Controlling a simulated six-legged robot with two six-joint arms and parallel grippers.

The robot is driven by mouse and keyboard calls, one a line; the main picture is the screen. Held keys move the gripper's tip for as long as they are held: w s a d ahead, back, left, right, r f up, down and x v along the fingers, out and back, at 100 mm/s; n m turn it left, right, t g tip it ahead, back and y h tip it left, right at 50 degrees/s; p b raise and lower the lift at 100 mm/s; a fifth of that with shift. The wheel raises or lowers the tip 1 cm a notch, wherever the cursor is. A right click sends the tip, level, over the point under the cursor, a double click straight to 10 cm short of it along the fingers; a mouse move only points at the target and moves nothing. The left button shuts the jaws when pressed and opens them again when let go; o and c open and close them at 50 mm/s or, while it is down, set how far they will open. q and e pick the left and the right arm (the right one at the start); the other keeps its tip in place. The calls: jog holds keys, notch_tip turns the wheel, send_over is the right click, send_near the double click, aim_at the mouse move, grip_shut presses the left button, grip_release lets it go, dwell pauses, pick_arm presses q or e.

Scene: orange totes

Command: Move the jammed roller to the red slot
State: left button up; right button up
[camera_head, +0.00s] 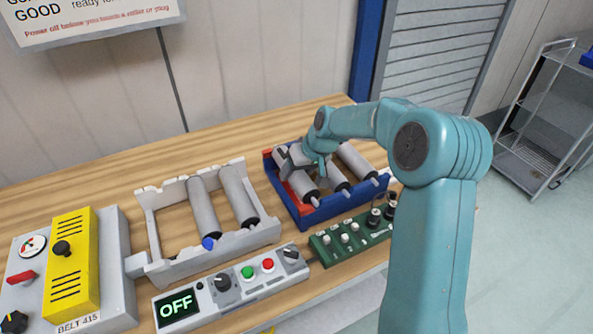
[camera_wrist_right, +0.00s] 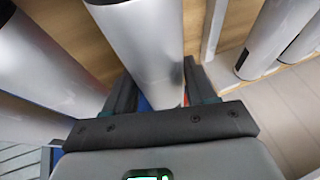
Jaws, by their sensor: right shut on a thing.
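My right gripper (camera_head: 292,160) is shut on a grey roller (camera_head: 303,187) at the left side of the blue tray (camera_head: 328,213). This roller lies along the red slot (camera_head: 276,170), whose red parts show at its far end and near end. I cannot tell whether it is fully seated. In the right wrist view the roller (camera_wrist_right: 146,45) stands between the dark fingers of the gripper (camera_wrist_right: 160,95). The grey belt frame (camera_head: 155,232) holds two rollers, one with a blue end (camera_head: 203,207), and has an open gap on its left. My left gripper is not in view.
Two other rollers (camera_head: 357,160) lie in the blue tray right of the held one. In front are a control box with an OFF display (camera_head: 176,306) and a green board with knobs (camera_head: 348,238). A yellow-covered unit (camera_head: 70,262) stands left. The table behind is clear.

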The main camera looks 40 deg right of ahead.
jog(key=shift+f, duration=0.35)
jog(key=shift+r+b, duration=0.1)
jog(key=shift+b, duration=0.25)
jog(key=shift+f, duration=0.25)
dwell(0.6)
jog(key=o, duration=1.5)
jog(key=shift+s, duration=0.1)
jog(key=shift+f, duration=0.1)
jog(key=shift+b, duration=0.3)
jog(key=shift+s+d+r, duration=0.1)
jog(key=shift+s+r, duration=0.05)
jog(key=shift+r, duration=0.35)
jog(key=v, duration=1.5)
jog(key=shift+s+r+b, duration=0.1)
jog(key=shift+r+b, duration=0.1)
jog(key=shift+b, duration=0.1)
